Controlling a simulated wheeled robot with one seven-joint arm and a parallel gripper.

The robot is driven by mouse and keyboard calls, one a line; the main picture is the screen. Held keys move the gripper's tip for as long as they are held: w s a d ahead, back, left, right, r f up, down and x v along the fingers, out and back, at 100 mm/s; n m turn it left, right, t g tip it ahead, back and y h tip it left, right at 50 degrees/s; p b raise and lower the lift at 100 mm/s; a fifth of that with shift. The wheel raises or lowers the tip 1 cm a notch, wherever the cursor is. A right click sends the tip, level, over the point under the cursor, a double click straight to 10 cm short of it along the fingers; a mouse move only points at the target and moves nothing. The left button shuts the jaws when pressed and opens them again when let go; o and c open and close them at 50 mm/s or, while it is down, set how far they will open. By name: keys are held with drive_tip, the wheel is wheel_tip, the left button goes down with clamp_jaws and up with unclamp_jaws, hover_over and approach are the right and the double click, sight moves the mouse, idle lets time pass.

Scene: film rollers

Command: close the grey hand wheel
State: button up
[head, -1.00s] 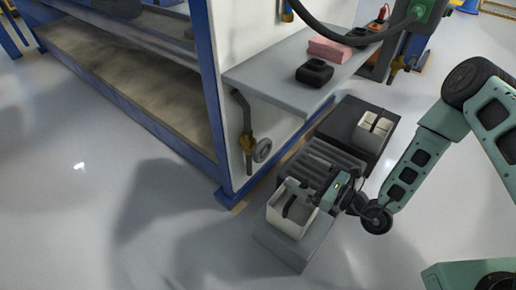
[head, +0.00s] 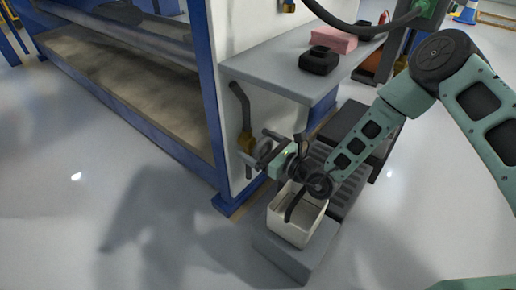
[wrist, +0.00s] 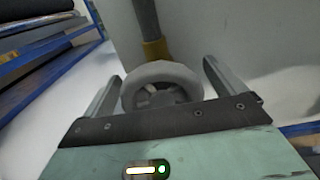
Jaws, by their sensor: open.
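The grey hand wheel (wrist: 163,72) sits on a brass-coloured valve at the lower end of a grey pipe. In the wrist view it lies between the two open fingers of my gripper (wrist: 160,85), with a gap on each side. In the head view the wheel is mostly hidden behind my gripper (head: 262,152), which is at the white end panel, beside the brass valve body (head: 246,143). My gripper holds nothing.
A white bin (head: 297,222) stands on a grey block below my wrist. A grey shelf (head: 285,78) with a black object (head: 320,61) and a pink block (head: 335,39) juts out above. A blue frame post (head: 209,95) stands left of the valve. The floor at left is clear.

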drive_tip(key=c, duration=1)
drive_tip(key=shift+o, duration=0.2)
drive_tip(key=shift+r+m+p, duration=0.25)
drive_tip(key=shift+m+p, duration=0.15)
drive_tip(key=shift+p, duration=0.7)
drive_tip(key=m+p, duration=0.1)
drive_tip(key=p, duration=0.1)
drive_tip(key=shift+m+p, duration=0.3)
drive_tip(key=shift+p, duration=0.05)
drive_tip(key=shift+w+d+m+p, duration=0.1)
drive_tip(key=shift+m+p, duration=0.7)
drive_tip(key=shift+p, duration=0.2)
drive_tip(key=shift+f+m+p, duration=0.3)
drive_tip(key=shift+m, duration=0.1)
drive_tip(key=o, duration=1)
drive_tip(key=shift+c, duration=0.2)
